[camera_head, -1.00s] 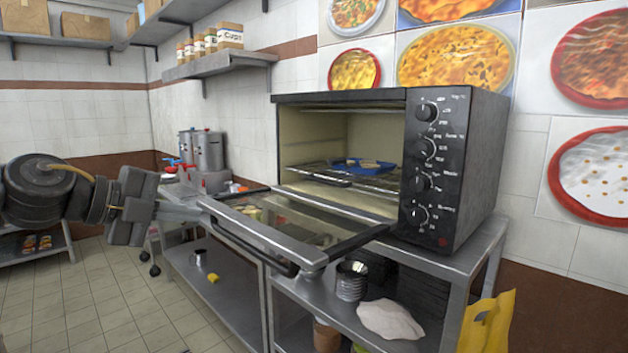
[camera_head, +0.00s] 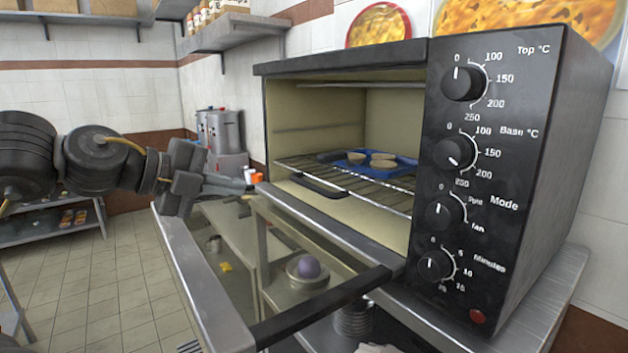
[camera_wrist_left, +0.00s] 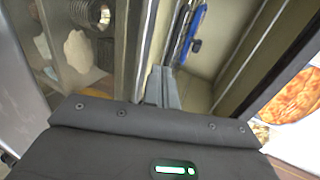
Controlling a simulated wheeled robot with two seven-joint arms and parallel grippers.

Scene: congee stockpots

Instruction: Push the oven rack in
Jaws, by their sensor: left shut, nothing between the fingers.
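The toaster oven (camera_head: 520,190) stands on a metal table with its glass door (camera_head: 225,270) folded down. The wire oven rack (camera_head: 360,187) sits inside the cavity, its dark front handle (camera_head: 320,187) near the opening. A blue tray (camera_head: 385,170) with round pale pieces rests on the rack. My left gripper (camera_head: 245,187) is shut and empty, at the left of the oven opening above the open door, apart from the rack handle as far as the head view shows. In the left wrist view the fingers (camera_wrist_left: 160,88) point toward the rack, with the blue tray (camera_wrist_left: 190,30) beyond. My right gripper is out of view.
The lowered door juts out in front of the oven. Steel urns (camera_head: 220,130) stand behind my left gripper, with small orange-capped containers (camera_head: 252,176) near it. A wall shelf (camera_head: 235,32) hangs above. Open tiled floor (camera_head: 95,285) lies at left.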

